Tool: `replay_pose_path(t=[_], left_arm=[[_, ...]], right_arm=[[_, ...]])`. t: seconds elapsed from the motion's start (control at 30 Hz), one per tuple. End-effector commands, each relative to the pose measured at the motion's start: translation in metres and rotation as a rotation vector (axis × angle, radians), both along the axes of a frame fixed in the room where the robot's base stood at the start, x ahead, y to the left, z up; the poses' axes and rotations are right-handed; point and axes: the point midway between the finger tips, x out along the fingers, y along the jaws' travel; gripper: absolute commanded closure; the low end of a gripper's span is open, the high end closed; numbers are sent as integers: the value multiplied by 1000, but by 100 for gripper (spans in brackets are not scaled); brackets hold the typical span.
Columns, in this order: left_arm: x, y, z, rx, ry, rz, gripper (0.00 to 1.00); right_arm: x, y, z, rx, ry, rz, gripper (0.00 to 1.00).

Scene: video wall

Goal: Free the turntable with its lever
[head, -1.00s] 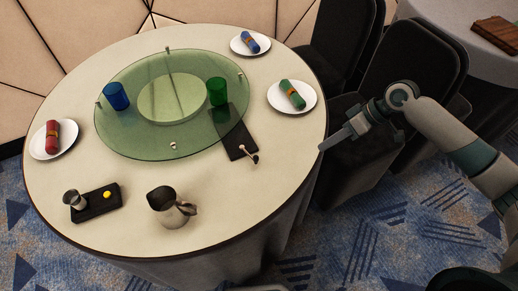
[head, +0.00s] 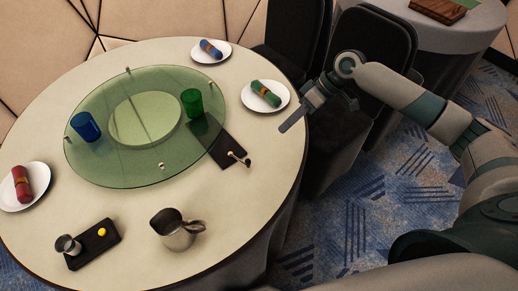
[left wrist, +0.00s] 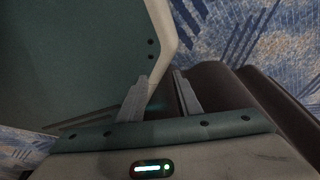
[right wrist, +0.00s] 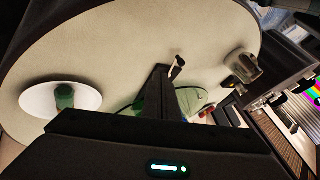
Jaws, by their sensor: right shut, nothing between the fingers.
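The turntable (head: 95,160) is a green glass disc on the round table, with a blue cup (head: 85,127) and a green cup (head: 191,102) on it. A dark plate (head: 222,153) lies partly under its right edge and bears a small pale lever (head: 238,158). The lever (right wrist: 177,66) also shows in the right wrist view, close to the fingertips in the picture. My right gripper (head: 283,129) is shut and empty at the table's right edge, apart from the lever. My left gripper (left wrist: 160,88) is open and empty above the carpet, outside the head view.
Plates with rolled napkins stand at left (head: 38,190), back (head: 204,54) and right (head: 281,91). A metal jug (head: 178,232) and a dark tray (head: 83,258) with a small metal cup stand at the front. Dark chairs (head: 378,45) stand behind my right arm.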

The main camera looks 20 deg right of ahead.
Motion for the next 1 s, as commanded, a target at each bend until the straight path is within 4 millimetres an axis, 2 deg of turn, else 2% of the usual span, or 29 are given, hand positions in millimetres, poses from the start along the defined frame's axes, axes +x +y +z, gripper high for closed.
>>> replay_pose_path(t=[0.17,0.37,0.53,0.73,0.8,1.0], left_arm=[[-4,2,0,3,9,0,69],[-19,7,1,13,44,1,69],[-37,13,4,25,88,2,69],[-72,27,6,48,170,7,69],[-79,30,9,52,181,8,69],[-72,29,25,50,168,9,69]], right_arm=[[0,3,-3,0,1,1,100],[2,15,-16,2,1,1,100],[4,30,-36,3,3,1,100],[7,51,-65,2,2,0,100],[8,58,-75,2,3,0,100],[-4,81,-78,1,0,3,100]])
